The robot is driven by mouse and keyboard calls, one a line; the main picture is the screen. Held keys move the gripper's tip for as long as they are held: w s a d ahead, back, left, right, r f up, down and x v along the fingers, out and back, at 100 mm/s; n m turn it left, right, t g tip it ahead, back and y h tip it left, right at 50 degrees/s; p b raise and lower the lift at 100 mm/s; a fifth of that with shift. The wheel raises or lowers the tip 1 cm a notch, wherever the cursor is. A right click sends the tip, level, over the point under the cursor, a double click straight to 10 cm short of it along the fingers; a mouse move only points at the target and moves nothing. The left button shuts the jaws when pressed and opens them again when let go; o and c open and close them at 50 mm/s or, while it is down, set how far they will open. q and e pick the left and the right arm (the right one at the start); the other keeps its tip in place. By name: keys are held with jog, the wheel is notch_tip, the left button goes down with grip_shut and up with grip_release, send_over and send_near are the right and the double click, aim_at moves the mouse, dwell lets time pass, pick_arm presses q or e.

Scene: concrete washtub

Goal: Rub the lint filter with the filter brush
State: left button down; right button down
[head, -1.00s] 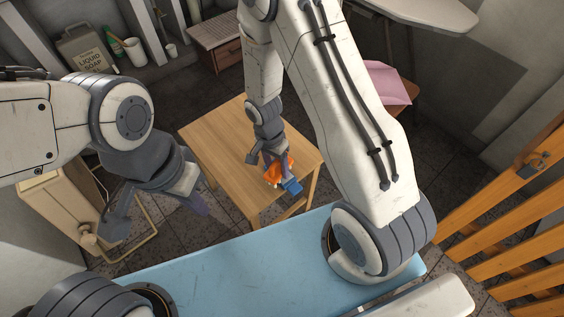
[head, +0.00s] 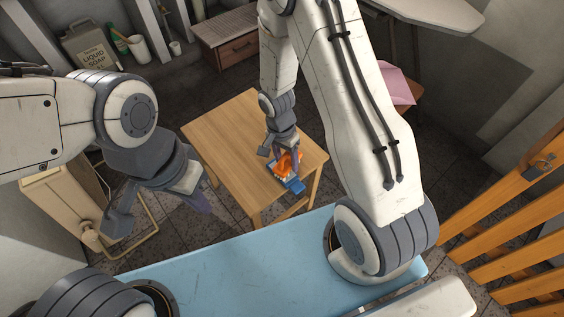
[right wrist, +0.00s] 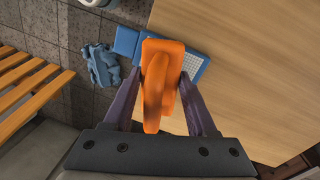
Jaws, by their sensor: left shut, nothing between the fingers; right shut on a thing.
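The lint filter (head: 294,187) is a flat blue frame with a pale mesh, lying near the front edge of the wooden table. In the right wrist view its mesh (right wrist: 192,65) shows at the right of the brush and its blue end (right wrist: 126,42) at the left. My right gripper (head: 284,152) is shut on the orange filter brush (head: 287,165). The brush (right wrist: 158,85) is over the filter and hides its middle; I cannot tell whether they touch. My left gripper (head: 200,203) is shut and empty, left of the table.
The wooden table (head: 230,140) is otherwise clear. A pale blue surface (head: 215,262) lies in front of it. A soap canister (head: 90,48) is at the back left.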

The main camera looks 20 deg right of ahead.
aim_at(288, 153)
jog(key=shift+s+f, duration=0.1)
notch_tip(288, 153, up, 6)
jog(key=p, duration=0.5)
jog(key=shift+r, duration=0.2)
jog(key=shift+r+p, duration=1.25)
jog(key=shift+r, duration=0.2)
jog(key=shift+f, duration=0.1)
